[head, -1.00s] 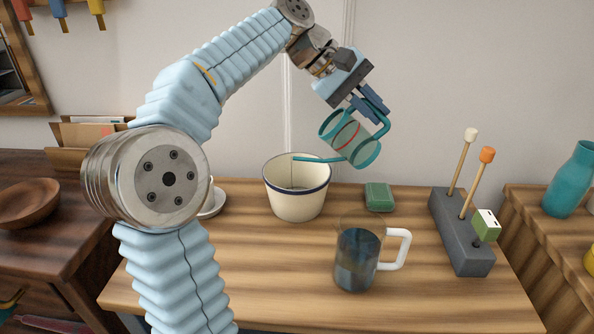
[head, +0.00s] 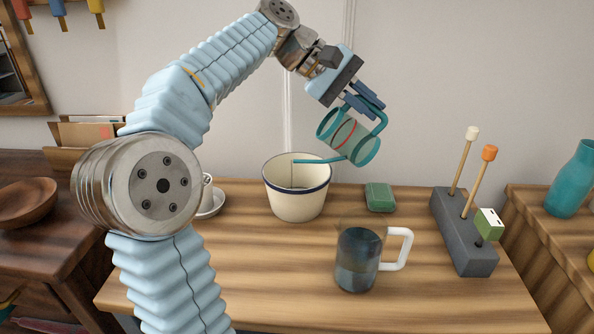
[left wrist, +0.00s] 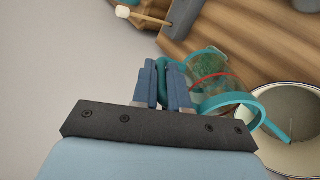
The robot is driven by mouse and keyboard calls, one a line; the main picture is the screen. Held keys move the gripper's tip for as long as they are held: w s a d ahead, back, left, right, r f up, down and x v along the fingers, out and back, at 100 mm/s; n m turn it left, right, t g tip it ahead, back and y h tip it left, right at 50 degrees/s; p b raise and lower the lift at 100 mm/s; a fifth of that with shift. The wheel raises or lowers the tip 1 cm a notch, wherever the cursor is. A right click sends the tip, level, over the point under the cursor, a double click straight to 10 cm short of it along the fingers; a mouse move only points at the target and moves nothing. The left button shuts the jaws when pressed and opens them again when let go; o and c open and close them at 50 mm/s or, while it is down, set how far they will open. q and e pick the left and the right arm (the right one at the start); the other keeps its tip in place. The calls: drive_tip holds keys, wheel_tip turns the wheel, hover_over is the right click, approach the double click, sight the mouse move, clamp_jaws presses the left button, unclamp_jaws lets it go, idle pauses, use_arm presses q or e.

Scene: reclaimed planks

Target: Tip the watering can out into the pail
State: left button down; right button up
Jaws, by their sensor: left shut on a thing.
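The teal watering can (head: 340,134) has a see-through body with a red band. It hangs tilted above and to the right of the pail, its thin spout reaching over the pail's opening. My left gripper (head: 362,103) is shut on the can's handle; the hold also shows in the left wrist view (left wrist: 165,88). The cream pail (head: 297,200) with a dark blue rim stands upright on the table; it shows at the right of the left wrist view (left wrist: 300,155). A thin line drops from the spout tip into the pail. My right gripper is in neither view.
A glass jug (head: 357,262) with a white handle and dark contents stands in front of the pail. A green block (head: 379,197) lies to the pail's right. A grey stand (head: 463,232) holds upright sticks. A white cup and saucer (head: 211,203) sit left, partly behind my arm.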

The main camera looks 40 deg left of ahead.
use_arm(q)
drive_tip(key=shift+s+a, duration=0.1)
drive_tip(key=shift+a, duration=0.05)
drive_tip(key=shift+r, duration=0.1)
drive_tip(key=p, duration=0.1)
drive_tip(key=w+d+r+y+p, duration=0.1)
drive_tip(key=p, duration=0.1)
drive_tip(key=shift+w+d+g, duration=0.1)
drive_tip(key=shift+d+g, duration=0.2)
drive_tip(key=shift+g, duration=0.1)
drive_tip(key=shift+w+d+f+g+y+b, duration=0.3)
drive_tip(key=shift+w+d+f+y, duration=0.1)
drive_tip(key=shift+f, duration=0.2)
drive_tip(key=shift+w+d+f+g+y+b, duration=0.25)
drive_tip(key=shift+d+f+g+y+b, duration=0.1)
drive_tip(key=shift+f, duration=0.35)
drive_tip(key=shift+a, duration=0.1)
drive_tip(key=w+d+f+g+y, duration=0.2)
drive_tip(key=d+f, duration=0.1)
drive_tip(key=f, duration=0.2)
drive_tip(key=w+d+f+g+y, duration=0.2)
drive_tip(key=w+d+f+y, duration=0.1)
drive_tip(key=f, duration=0.3)
drive_tip(key=shift+f+g+y, duration=0.2)
drive_tip(key=shift+g+y, duration=0.15)
